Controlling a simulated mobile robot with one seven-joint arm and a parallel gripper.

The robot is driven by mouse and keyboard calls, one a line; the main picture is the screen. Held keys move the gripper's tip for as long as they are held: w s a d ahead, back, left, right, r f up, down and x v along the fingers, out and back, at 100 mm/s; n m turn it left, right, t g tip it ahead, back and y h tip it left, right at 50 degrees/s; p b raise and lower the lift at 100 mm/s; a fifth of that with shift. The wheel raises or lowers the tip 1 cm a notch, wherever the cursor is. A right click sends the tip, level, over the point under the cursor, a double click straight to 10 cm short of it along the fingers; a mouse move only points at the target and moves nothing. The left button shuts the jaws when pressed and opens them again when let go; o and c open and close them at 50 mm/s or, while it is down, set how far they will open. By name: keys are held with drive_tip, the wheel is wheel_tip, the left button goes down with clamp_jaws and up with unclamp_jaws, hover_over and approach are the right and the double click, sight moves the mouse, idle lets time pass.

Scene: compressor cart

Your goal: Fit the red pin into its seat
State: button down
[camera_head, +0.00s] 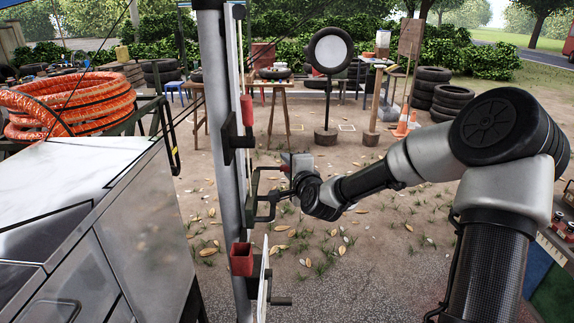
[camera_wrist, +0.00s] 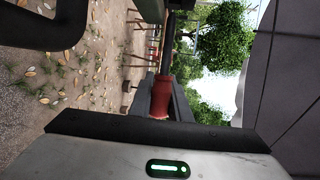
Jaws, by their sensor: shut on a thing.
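The red pin (camera_wrist: 161,98) sits between the two dark fingers of my gripper (camera_wrist: 163,88) in the wrist view. My gripper is shut on its red body, and a dark shaft runs on beyond it toward a dark part at the top of the picture. In the head view my gripper end is beside the grey upright post (camera_head: 237,190), to its right, near a black bracket. The pin is hard to make out there. The pin's seat cannot be told for sure, and I cannot tell whether the shaft touches anything.
The post carries a red cylinder (camera_head: 247,110) higher up and a red square block (camera_head: 241,259) lower down. A metal cabinet (camera_head: 80,215) with an orange coiled hose (camera_head: 70,100) stands at left. Open ground lies right of the post.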

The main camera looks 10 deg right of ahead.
drive_tip(key=shift+a, duration=0.15)
drive_tip(key=shift+w+a, duration=0.1)
drive_tip(key=shift+a, duration=0.2)
drive_tip(key=shift+w+a+b, duration=0.15)
drive_tip(key=shift+a+b, duration=0.1)
drive_tip(key=shift+a, duration=0.55)
drive_tip(key=shift+w+a+b, duration=0.1)
drive_tip(key=shift+a+b, duration=0.1)
drive_tip(key=shift+a, duration=0.55)
drive_tip(key=shift+d, duration=0.15)
drive_tip(key=shift+s+d, duration=0.15)
drive_tip(key=shift+d, duration=0.6)
drive_tip(key=shift+s+d, duration=0.15)
drive_tip(key=shift+d, duration=0.55)
drive_tip(key=shift+b, duration=0.5)
idle(0.7)
drive_tip(key=shift+a, duration=0.15)
drive_tip(key=shift+w+a, duration=0.1)
drive_tip(key=shift+a, duration=0.25)
drive_tip(key=shift+w+a+b, duration=0.2)
drive_tip(key=shift+a+b, duration=0.2)
drive_tip(key=shift+a, duration=0.6)
